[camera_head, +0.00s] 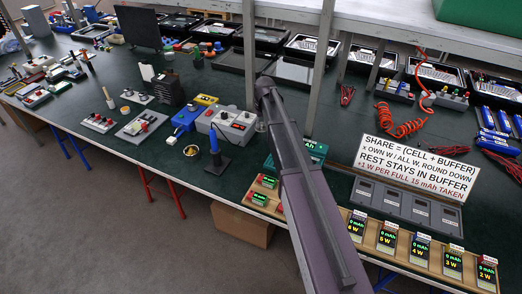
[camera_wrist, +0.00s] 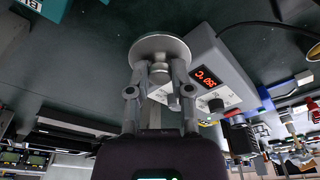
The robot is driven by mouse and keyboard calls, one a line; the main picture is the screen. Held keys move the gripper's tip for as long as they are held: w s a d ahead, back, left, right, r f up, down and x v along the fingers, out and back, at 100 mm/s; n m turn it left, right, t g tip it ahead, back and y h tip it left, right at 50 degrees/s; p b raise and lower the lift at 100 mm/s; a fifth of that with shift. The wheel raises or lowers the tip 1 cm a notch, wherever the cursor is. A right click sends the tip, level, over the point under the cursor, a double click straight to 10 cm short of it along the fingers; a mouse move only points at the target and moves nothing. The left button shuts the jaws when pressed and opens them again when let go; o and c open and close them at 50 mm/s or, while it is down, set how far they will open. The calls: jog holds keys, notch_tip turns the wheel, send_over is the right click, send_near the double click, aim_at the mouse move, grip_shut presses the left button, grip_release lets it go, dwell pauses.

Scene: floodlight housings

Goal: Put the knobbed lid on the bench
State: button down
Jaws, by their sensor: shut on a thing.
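My gripper (camera_wrist: 158,82) is shut on the knobbed lid, a pale round disc (camera_wrist: 160,44) in the wrist view. The fingers close at the knob, which is mostly hidden between them. The lid is right over the dark green bench top (camera_wrist: 90,60); I cannot tell whether it touches. The bench (camera_head: 175,180) also shows in the head view. There my own arm crosses the middle and hides the gripper, and I cannot make out the lid.
A grey station with a red display (camera_wrist: 208,78) stands close to the lid on the right in the wrist view. In the head view a blue iron in a stand (camera_head: 215,152) and a small bowl (camera_head: 191,150) are near the bench's front edge. A sign (camera_head: 417,165) stands right.

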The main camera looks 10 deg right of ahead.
jog(key=shift+s+d+f+b, duration=0.15)
jog(key=shift+s+f+b, duration=0.25)
jog(key=shift+f, duration=0.1)
jog(key=shift+f, duration=0.15)
jog(key=b, duration=0.6)
send_over(262, 148)
jog(key=f, duration=0.6)
jog(key=shift+s+d, duration=0.1)
jog(key=shift+s, duration=0.15)
jog(key=shift+f+b, duration=1.9)
jog(key=shift+b, duration=0.15)
jog(key=shift+f, duration=0.2)
jog(key=c, duration=0.5)
grip_release()
jog(key=shift+r, duration=0.1)
jog(key=shift+c, duration=0.2)
